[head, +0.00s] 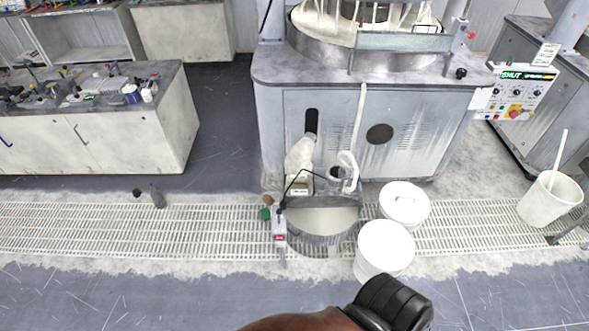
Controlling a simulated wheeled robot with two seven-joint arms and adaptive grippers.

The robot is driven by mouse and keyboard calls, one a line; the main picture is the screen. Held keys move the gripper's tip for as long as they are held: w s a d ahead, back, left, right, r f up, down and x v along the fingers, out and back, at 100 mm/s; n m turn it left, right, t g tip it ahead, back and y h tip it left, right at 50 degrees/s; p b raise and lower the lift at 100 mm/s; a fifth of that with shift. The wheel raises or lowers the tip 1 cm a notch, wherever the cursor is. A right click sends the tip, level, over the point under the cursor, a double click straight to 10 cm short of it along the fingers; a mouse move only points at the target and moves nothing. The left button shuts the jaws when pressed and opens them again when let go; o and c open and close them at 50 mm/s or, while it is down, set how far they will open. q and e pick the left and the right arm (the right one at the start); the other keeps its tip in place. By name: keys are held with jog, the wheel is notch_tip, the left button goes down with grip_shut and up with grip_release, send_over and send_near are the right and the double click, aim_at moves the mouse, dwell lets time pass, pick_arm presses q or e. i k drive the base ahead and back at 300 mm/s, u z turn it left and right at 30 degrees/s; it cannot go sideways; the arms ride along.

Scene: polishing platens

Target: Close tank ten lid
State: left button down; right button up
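A round tank (322,222) stands on the floor grating in front of the polishing machine. Its near part is open and shows a pale grey surface inside. A dark flat piece (345,201) covers its far part; I cannot tell if this is a lid. No readable number marks it as tank ten. Two white buckets stand to its right: the nearer one (385,250) has a plain white top, the farther one (404,203) a white lid with a handle. Neither of my grippers shows; only a brown and black part of my own body shows at the bottom edge.
A small control box (280,237) and thin bent rod are at the tank's left side. White bottles (299,160) stand behind the tank. The polishing machine (375,130) blocks the back. A bucket with a stick (549,197) is far right. Grating to the left is mostly clear.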

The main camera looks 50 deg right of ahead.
aim_at(324, 201)
jog(key=i, duration=2.75)
jog(key=z, duration=3.8)
jog(key=i, duration=1.05)
